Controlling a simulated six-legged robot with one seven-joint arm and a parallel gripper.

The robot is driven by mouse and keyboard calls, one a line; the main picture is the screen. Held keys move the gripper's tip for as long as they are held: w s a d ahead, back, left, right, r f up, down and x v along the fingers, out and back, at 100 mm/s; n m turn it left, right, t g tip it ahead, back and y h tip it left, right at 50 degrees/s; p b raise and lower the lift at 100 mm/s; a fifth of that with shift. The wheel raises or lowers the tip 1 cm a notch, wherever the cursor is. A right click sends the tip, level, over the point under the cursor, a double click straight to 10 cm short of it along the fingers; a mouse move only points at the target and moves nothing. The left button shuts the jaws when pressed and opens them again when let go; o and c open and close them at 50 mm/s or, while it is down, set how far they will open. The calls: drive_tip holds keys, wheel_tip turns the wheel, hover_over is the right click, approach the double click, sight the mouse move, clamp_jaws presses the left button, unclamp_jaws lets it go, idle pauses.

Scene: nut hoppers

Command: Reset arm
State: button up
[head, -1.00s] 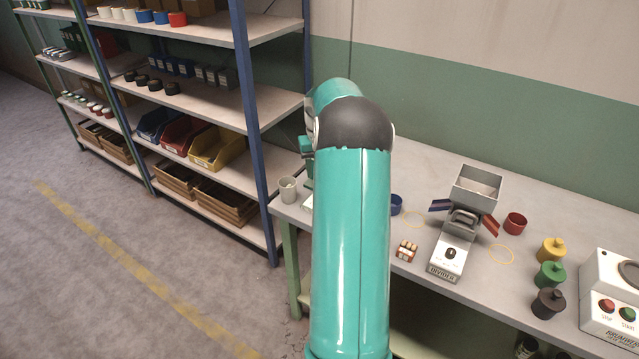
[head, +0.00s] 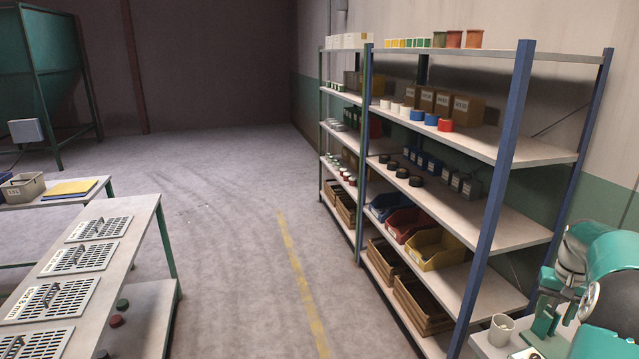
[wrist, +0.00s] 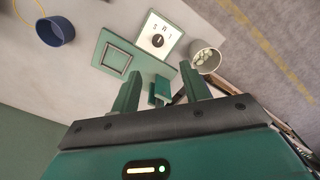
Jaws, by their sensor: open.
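My gripper (wrist: 160,88) shows in the wrist view with its two green fingers apart. A small green block-like part (wrist: 161,88) shows in the gap between them; whether it touches a finger I cannot tell. Past the fingers lie a green plate with a square frame (wrist: 117,59) and a white device with a black dial (wrist: 157,37). A grey cup (wrist: 206,58) holding pale pieces is just beyond the right finger. In the head view my teal arm is at the lower right edge, beside the grey cup (head: 501,330); the fingertips are not clear there.
A blue cup (wrist: 56,31) stands on the bench, upper left in the wrist view. In the head view, a tall shelf rack (head: 497,190) with bins stands left of my arm. A table with perforated trays (head: 150,212) is at left. Open floor (head: 235,230) lies between.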

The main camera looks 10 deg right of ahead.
drive_tip(key=a+r+n+t+h, duration=0.1)
drive_tip(key=a+r, duration=0.4)
drive_tip(key=a, duration=0.5)
drive_tip(key=a+r+n, duration=0.2)
drive_tip(key=a+r, duration=0.2)
drive_tip(key=a, duration=0.6)
drive_tip(key=a+r+n+t+h, duration=0.1)
drive_tip(key=a+r, duration=0.4)
drive_tip(key=a, duration=0.4)
drive_tip(key=s+a+f+n+t+y, duration=0.1)
drive_tip(key=s+a+n, duration=0.1)
drive_tip(key=s+a, duration=0.5)
drive_tip(key=s+a+f+n+t+y, duration=0.1)
drive_tip(key=s+a+t, duration=0.1)
drive_tip(key=s+a, duration=0.5)
drive_tip(key=a, duration=0.5)
drive_tip(key=shift+s+a+f+n+t, duration=0.3)
drive_tip(key=shift+s+a+n, duration=0.05)
drive_tip(key=shift+a+n, duration=0.05)
drive_tip(key=shift+c, duration=1)
drive_tip(key=shift+d, duration=0.2)
